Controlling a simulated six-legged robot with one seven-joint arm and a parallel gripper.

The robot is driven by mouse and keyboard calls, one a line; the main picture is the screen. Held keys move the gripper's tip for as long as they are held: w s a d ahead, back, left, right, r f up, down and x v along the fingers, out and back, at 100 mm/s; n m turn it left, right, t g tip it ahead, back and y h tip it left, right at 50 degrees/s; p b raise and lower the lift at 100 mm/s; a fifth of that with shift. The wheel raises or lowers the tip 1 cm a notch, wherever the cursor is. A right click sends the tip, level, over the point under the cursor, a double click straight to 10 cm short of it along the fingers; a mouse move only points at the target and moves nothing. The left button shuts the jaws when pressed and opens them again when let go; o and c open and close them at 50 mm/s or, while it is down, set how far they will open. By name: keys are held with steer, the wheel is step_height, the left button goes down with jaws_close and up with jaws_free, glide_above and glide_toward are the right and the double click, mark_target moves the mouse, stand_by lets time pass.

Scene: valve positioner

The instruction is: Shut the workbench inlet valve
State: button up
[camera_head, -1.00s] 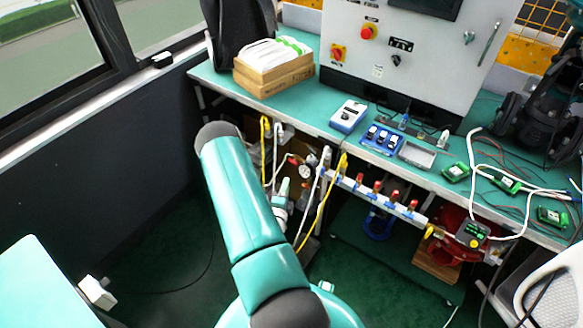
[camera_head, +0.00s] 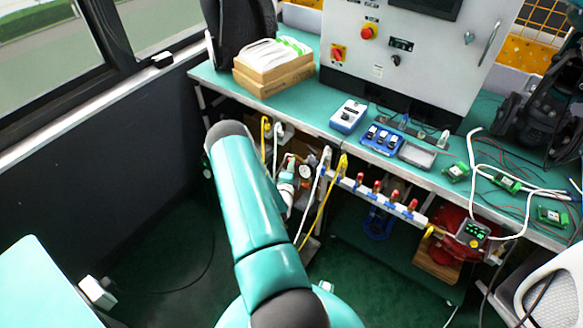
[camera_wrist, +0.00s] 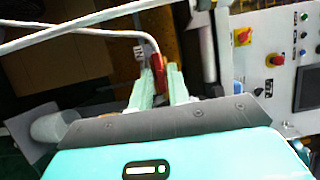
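A red valve handle (camera_wrist: 157,72) shows in the wrist view, at the tips of my gripper. My gripper (camera_wrist: 160,84) has its two pale green fingers apart, one on each side of the handle's lower end. I cannot tell whether either finger touches it. In the head view, my gripper (camera_head: 287,178) is under the left part of the workbench (camera_head: 300,113), by the pipework and the round gauge (camera_head: 308,172). My arm partly hides this area.
White and yellow hoses (camera_head: 325,205) hang just right of my gripper. A manifold with several red-handled valves (camera_head: 377,191) runs along the bench front. White tubes (camera_wrist: 90,22) cross the wrist view. Open green floor lies left of my arm.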

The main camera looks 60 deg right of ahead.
jaws_close()
steer(key=shift+n, duration=0.4)
steer(key=shift+w+r+n+g+y, duration=0.15)
steer(key=shift+n+g+y, duration=0.75)
steer(key=shift+n, duration=1.25)
steer(key=shift+w+r+n+g+y, duration=0.15)
steer(key=shift+n+g+y, duration=0.4)
steer(key=shift+n+g, duration=1.05)
steer(key=shift+w+r+n+g+y, duration=0.15)
steer(key=shift+n+g+y, duration=0.5)
steer(key=shift+n, duration=2)
